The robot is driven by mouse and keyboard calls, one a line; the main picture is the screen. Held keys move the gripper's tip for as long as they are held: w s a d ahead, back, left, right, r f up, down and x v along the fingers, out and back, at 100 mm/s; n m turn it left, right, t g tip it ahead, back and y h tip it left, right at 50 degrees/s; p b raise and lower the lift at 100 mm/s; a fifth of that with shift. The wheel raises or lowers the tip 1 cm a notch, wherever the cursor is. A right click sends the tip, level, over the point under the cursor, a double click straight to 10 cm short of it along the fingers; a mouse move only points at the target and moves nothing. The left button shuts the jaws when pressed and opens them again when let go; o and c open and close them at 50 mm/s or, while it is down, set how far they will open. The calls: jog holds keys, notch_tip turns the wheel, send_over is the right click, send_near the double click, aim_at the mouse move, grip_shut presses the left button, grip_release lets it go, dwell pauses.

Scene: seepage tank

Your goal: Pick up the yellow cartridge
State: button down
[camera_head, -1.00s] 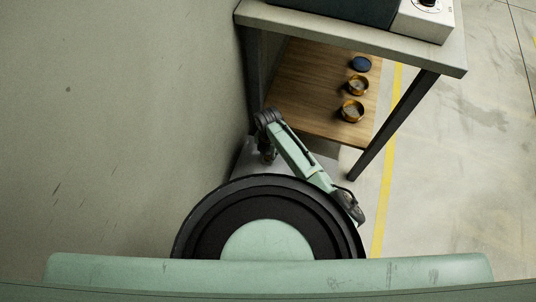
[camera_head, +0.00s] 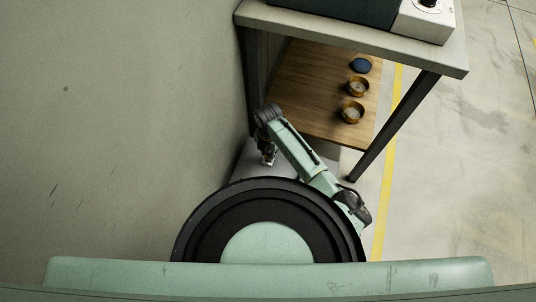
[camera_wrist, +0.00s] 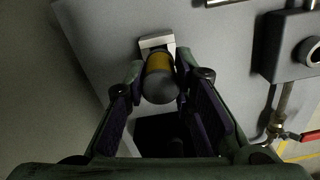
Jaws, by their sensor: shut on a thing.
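In the wrist view the yellow cartridge (camera_wrist: 158,64) is a short cylinder with a yellow band and a dark grey rounded end facing the camera. My gripper (camera_wrist: 159,82) is shut on it, with one finger on each side. Behind the cartridge is a pale metal block (camera_wrist: 156,42) against a grey surface. I cannot tell whether the cartridge touches the block. In the head view my gripper (camera_head: 268,158) is small, low beside the wall, and the cartridge cannot be made out there.
In the wrist view a grey box with a pipe fitting (camera_wrist: 290,45) and a red-handled valve (camera_wrist: 300,137) are at the right. A dark square opening (camera_wrist: 160,135) lies below the cartridge. In the head view a table (camera_head: 350,30) has a wooden lower shelf (camera_head: 310,90) with several small round containers.

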jog(key=shift+s+d+r, duration=0.1)
jog(key=shift+d+r, duration=0.1)
jog(key=shift+r, duration=0.5)
jog(key=s+d+r+b, duration=0.1)
jog(key=s+d+b, duration=0.1)
jog(key=s+d, duration=0.7)
jog(key=s, duration=0.3)
jog(key=shift+d+r+b, duration=0.25)
jog(key=shift+d+b, duration=0.05)
jog(key=shift+d, duration=0.05)
jog(key=shift+s, duration=0.1)
jog(key=c, duration=1.9)
grip_release()
jog(key=shift+c, duration=0.2)
grip_shut()
